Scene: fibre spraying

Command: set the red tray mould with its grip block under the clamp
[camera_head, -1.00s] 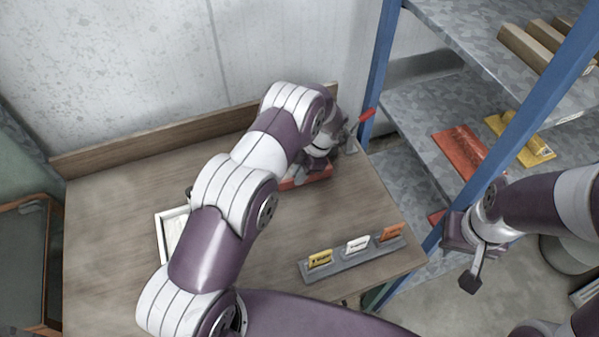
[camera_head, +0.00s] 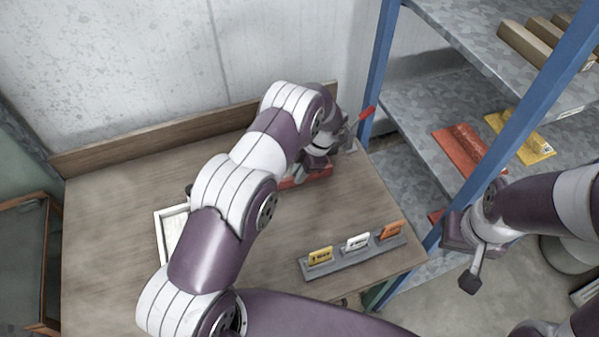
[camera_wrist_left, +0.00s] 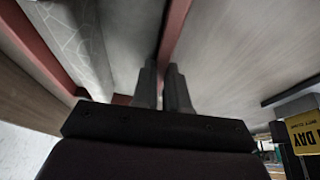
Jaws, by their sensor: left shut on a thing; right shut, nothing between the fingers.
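The red tray mould (camera_head: 318,174) lies near the back right of the wooden bench, largely hidden by my left wrist. My left gripper (camera_head: 318,160) is over it. In the left wrist view the fingers (camera_wrist_left: 165,88) are close together on a narrow red strip (camera_wrist_left: 174,35), which I take for the grip block. The clamp (camera_head: 350,140) is a small grey fixture with a red handle (camera_head: 367,113), just right of my left wrist; whether the mould is beneath it is hidden. My right gripper (camera_head: 471,280) is shut and empty right of the bench.
A grey rack (camera_head: 350,261) with yellow, white and orange cards sits at the bench's front right. A white-framed tray (camera_head: 160,236) is at the left.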

